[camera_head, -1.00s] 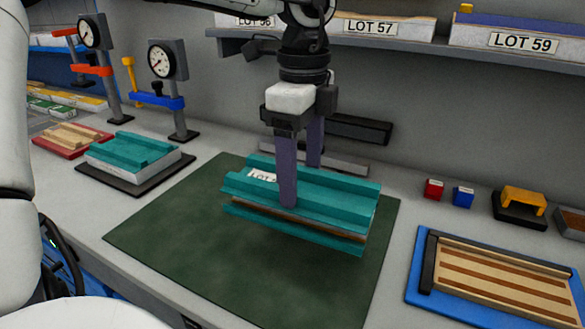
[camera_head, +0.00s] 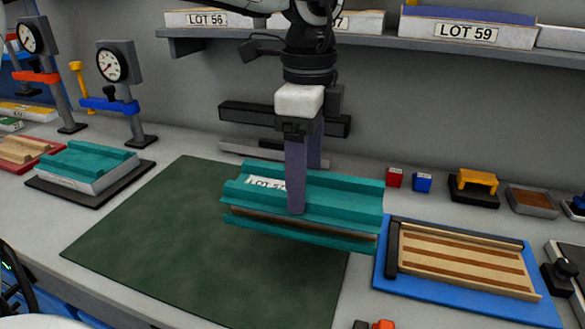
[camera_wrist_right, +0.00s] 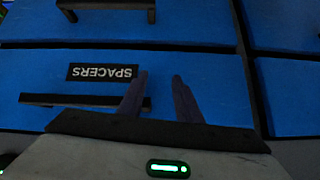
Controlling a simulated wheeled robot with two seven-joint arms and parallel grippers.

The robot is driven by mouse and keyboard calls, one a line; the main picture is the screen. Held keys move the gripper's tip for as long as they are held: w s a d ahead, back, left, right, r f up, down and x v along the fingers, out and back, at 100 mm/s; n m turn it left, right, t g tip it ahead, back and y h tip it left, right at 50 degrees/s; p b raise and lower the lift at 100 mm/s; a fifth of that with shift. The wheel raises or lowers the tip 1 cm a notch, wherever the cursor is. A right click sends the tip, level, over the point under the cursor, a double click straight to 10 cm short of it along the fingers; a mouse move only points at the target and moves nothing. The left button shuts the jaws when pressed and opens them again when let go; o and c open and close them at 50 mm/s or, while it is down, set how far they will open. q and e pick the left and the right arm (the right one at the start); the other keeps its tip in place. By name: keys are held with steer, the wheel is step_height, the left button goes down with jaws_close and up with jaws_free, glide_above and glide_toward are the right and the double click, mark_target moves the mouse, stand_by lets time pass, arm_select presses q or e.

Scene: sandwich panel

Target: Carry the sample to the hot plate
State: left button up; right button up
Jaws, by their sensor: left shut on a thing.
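The sample is a teal-faced sandwich panel (camera_head: 340,203) with a brown core edge and a white LOT 57 label. My left gripper (camera_head: 305,205) points down and is shut on it, one purple finger in front and the other partly hidden behind. The panel appears held above the green mat (camera_head: 190,235), over its right edge. Its right end reaches close to a blue board with wooden strips (camera_head: 470,300). I cannot tell which thing is the hot plate. My right gripper (camera_wrist_right: 159,77) shows in the right wrist view with its two purple fingers apart and nothing between them.
A teal piece on a white block (camera_head: 85,165) lies on a dark plate at left, near two dial gauges (camera_head: 112,64). Small red and blue blocks (camera_head: 422,182) stand behind the blue board. A shelf (camera_head: 190,32) runs above. The right wrist view shows a blue SPACERS drawer front (camera_wrist_right: 200,65).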

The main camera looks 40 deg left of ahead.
mark_target(340, 197)
arm_select(q)
steer(key=shift+w+d+p, duration=0.15)
steer(key=shift+w+d, duration=0.15)
steer(key=shift+d, duration=0.3)
steer(key=shift+w+d+p, duration=0.15)
steer(key=shift+w+d, duration=0.1)
steer(key=shift+d, duration=0.3)
steer(key=shift+w+d+p, duration=0.3)
steer(key=shift+d+p, duration=0.05)
steer(key=shift+d, duration=0.35)
steer(key=shift+w+d+p, duration=0.3)
steer(key=shift+d, duration=0.35)
